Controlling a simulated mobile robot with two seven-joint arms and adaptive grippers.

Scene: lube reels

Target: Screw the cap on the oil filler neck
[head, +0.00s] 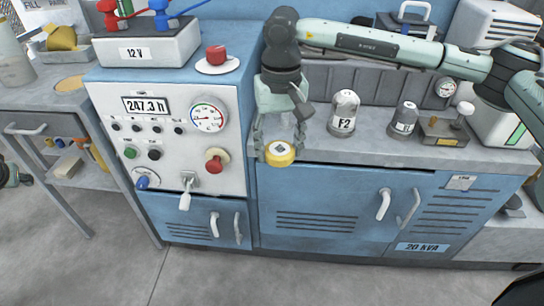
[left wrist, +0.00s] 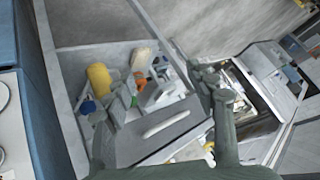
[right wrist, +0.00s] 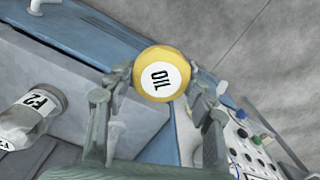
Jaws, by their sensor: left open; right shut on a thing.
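The oil cap (head: 281,153) is a round yellow cap with a pale top label. In the right wrist view the cap (right wrist: 161,74) shows the word OIL facing the camera. My right gripper (head: 279,145) is shut on the cap, with a finger on each side, at the front edge of the grey counter. I cannot make out the oil filler neck in any view, nor whether the cap touches it. My left gripper (left wrist: 168,88) is open and empty in the left wrist view, apart from the cap.
A control panel (head: 175,130) with gauge, knobs and a red button stands left of my right gripper. The F2 canister (head: 344,113) and a smaller grey canister (head: 404,118) stand to its right. The blue cabinet (head: 330,215) is below. Left wrist view shows a cluttered drawer (left wrist: 160,140).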

